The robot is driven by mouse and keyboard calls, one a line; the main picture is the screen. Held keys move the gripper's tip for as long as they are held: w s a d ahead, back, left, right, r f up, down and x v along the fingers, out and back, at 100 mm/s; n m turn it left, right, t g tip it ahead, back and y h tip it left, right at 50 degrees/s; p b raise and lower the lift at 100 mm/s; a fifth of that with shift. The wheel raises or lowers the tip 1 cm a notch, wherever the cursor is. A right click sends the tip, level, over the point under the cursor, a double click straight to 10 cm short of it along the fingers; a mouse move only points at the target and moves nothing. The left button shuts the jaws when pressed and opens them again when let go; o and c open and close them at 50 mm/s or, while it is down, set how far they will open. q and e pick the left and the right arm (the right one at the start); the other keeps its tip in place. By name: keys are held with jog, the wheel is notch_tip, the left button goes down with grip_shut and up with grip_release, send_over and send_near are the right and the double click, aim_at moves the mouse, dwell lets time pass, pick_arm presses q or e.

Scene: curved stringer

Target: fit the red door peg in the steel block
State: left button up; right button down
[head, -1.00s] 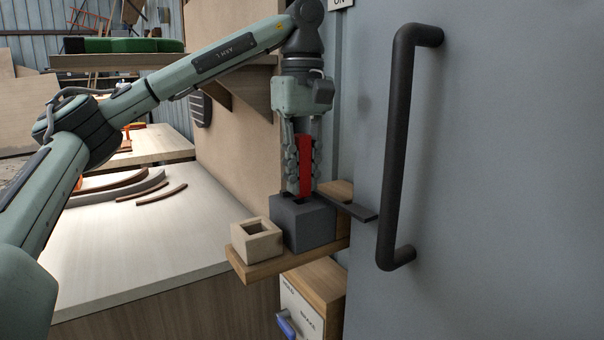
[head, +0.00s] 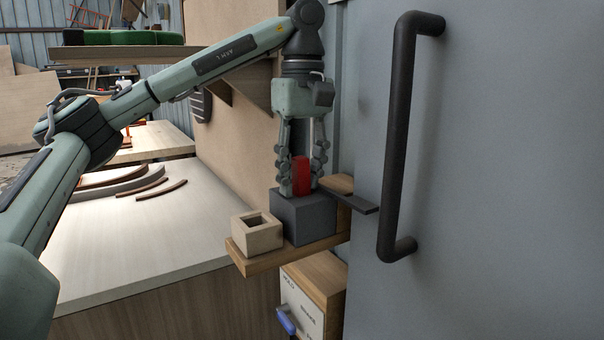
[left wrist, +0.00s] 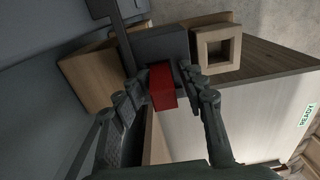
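The red door peg (head: 301,175) stands upright in the top of the dark grey steel block (head: 303,220). Its lower part is hidden in the block, and its upper part sticks out. My left gripper (head: 300,188) points down over the block, open, with one finger on each side of the peg. In the left wrist view the peg (left wrist: 162,88) lies between the spread fingers, with a gap visible on both sides. The steel block (left wrist: 160,47) is behind it there. My right gripper is not in view.
A pale wooden block with a square hole (head: 257,232) sits beside the steel block on a small wooden shelf (head: 262,264). A grey door with a long dark handle (head: 396,140) is close on the right. A workbench with curved strips (head: 130,250) lies to the left.

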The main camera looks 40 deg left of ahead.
pick_arm(q)
jog(key=shift+r, duration=0.1)
notch_tip(320, 180, up, 12)
jog(key=shift+f, duration=0.1)
dwell(0.5)
dwell(0.5)
